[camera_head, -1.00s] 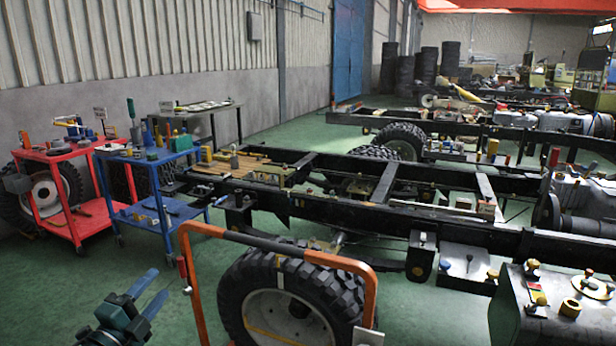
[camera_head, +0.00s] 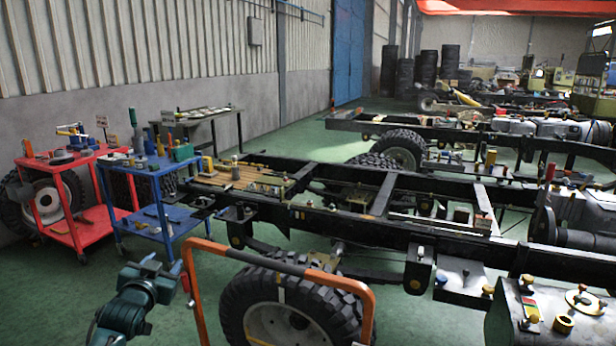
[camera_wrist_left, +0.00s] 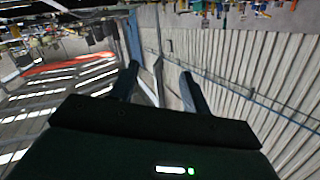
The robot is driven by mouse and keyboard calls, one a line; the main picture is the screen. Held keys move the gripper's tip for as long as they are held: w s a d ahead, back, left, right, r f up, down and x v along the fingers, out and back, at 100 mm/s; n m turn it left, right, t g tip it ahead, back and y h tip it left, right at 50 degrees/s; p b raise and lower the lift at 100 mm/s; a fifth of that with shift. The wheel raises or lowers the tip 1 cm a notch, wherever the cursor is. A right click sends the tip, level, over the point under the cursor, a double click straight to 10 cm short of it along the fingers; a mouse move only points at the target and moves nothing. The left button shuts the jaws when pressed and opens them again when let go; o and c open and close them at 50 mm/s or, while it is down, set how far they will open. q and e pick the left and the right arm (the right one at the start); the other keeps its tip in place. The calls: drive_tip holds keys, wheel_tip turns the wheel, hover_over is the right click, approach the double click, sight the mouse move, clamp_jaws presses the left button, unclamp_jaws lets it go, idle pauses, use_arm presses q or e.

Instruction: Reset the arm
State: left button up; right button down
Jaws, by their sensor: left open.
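My left gripper (camera_head: 160,266) shows at the lower left of the head view, at the end of my teal left arm. It is raised over the green floor, in front of the blue cart and left of the orange rail. In the left wrist view the two dark fingers (camera_wrist_left: 160,85) stand apart with nothing between them. Behind them that view shows the ribbed wall and the roof, turned over. My right gripper is not in view.
A blue cart (camera_head: 157,231) and a red cart (camera_head: 105,217) with tools stand at the left. An orange rail (camera_head: 275,262) and a large tyre (camera_head: 290,315) are right of my arm. A black chassis frame (camera_head: 400,227) fills the middle. Green floor (camera_head: 60,300) is clear at the lower left.

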use_arm(q)
drive_tip(key=s+d+f+g+h, duration=0.2)
drive_tip(key=s+d+f, duration=0.4)
drive_tip(key=s+f, duration=0.4)
drive_tip(key=s+d+f+g+h, duration=0.1)
drive_tip(key=s+d+f, duration=0.2)
drive_tip(key=s, duration=0.6)
drive_tip(key=s+d+f+g, duration=0.1)
drive_tip(key=s+d+f, duration=0.3)
drive_tip(key=s, duration=0.5)
drive_tip(key=s+d+f+g+h, duration=0.1)
drive_tip(key=s+d+f, duration=0.3)
drive_tip(key=s, duration=0.5)
drive_tip(key=shift+d+g+h, duration=0.3)
drive_tip(key=shift+d+g, duration=0.1)
drive_tip(key=shift+d, duration=0.45)
drive_tip(key=shift+f, duration=0.1)
